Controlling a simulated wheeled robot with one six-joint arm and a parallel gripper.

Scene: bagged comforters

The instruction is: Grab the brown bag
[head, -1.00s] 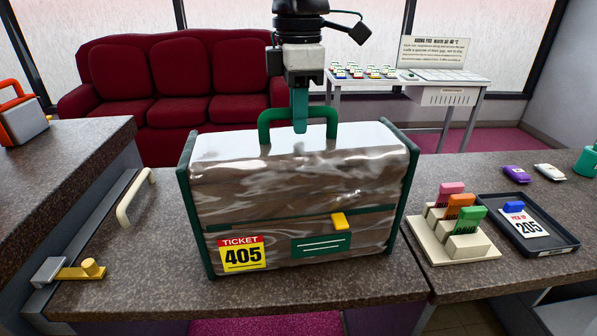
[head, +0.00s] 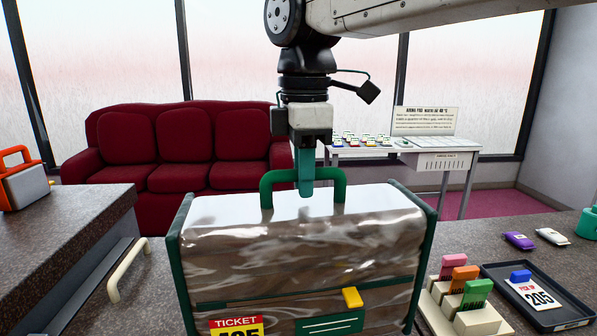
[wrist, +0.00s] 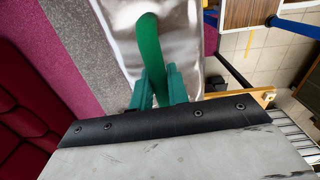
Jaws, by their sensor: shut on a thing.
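The brown bag (head: 300,255) is a boxy bundle in shiny clear wrap with green edge trim, a yellow tab and a red-and-yellow ticket (head: 237,325), cut off by the frame in the head view. Its green handle (head: 335,183) stands up on top. My gripper (head: 305,190) is shut on the middle of this handle, above the bag's top. In the wrist view the gripper's green fingers (wrist: 158,92) close around the handle (wrist: 149,40), over the bag's shiny top (wrist: 186,25). The bag's bottom is out of view, so I cannot tell whether it touches the counter.
A raised counter section (head: 60,240) with a pale pull handle (head: 127,270) stands left. Right are a rack of coloured tags (head: 462,300), a black tray (head: 575,312) with a 205 card, and a purple item (head: 518,240). A red sofa (head: 180,160) and white desk (head: 410,150) stand behind.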

